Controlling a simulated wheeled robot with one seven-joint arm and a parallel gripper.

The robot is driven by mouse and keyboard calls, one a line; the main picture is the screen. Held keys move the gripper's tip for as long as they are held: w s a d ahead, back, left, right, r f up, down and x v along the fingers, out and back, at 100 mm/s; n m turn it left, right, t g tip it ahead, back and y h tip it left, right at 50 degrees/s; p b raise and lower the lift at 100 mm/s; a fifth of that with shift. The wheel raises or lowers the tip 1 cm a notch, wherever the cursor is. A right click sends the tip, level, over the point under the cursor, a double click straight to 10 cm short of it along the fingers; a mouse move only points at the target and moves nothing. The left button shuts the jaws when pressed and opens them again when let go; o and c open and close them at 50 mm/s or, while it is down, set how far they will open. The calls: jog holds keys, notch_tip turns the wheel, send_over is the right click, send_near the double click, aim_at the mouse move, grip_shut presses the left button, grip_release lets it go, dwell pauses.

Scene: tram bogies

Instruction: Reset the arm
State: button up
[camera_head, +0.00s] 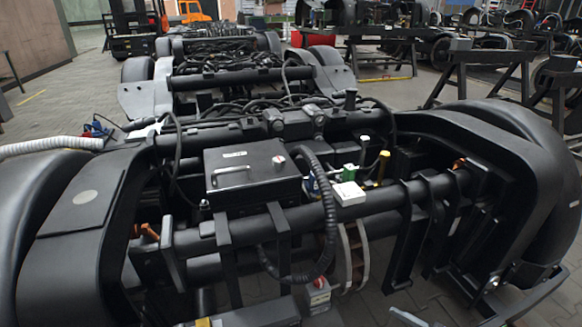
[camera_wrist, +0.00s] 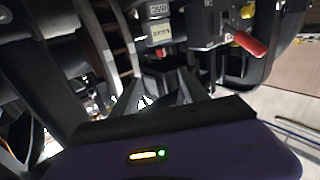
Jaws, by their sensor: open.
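My gripper (camera_wrist: 163,85) shows in the wrist view, with its dark fingers spread apart above the purple housing that has a yellow and a green light. Nothing shows between the fingers. Ahead of it in the wrist view are a grey cylinder with labels (camera_wrist: 160,30) and a dark box with a red handle (camera_wrist: 252,42). I cannot tell how far the fingers are from them. In the head view the gripper cannot be made out clearly.
A black tram bogie (camera_head: 440,195) fills the head view, with a black box (camera_head: 250,178), a corrugated hose (camera_head: 328,215) and a small white box (camera_head: 348,193) on it. A grey box with a red knob (camera_head: 318,294) sits low in front. Black trestles (camera_head: 480,72) stand behind right.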

jog(key=w+d+r+t+h, duration=0.3)
jog(key=w+d+r+t, duration=0.15)
jog(key=w, duration=0.25)
notch_tip(320, 180, up, 7)
jog(key=s+a+m+t+h, duration=0.2)
jog(key=a+m+t+h, duration=0.1)
jog(key=t+h, duration=0.25)
jog(key=s+a+r+m+g+h, duration=0.2)
jog(key=s+a+r+m, duration=0.1)
jog(key=s, duration=1.2)
jog(key=s+a+r+m+g+h, duration=0.2)
jog(key=s+a, duration=0.1)
jog(key=s, duration=1.1)
jog(key=s+a+r+m+g+h, duration=0.2)
jog(key=s+r+m, duration=0.1)
jog(key=s, duration=1.2)
notch_tip(320, 180, up, 33)
jog(key=p, duration=3.3)
jog(key=shift+w+a+r, duration=0.15)
jog(key=shift+w+r, duration=0.05)
jog(key=shift+w, duration=0.15)
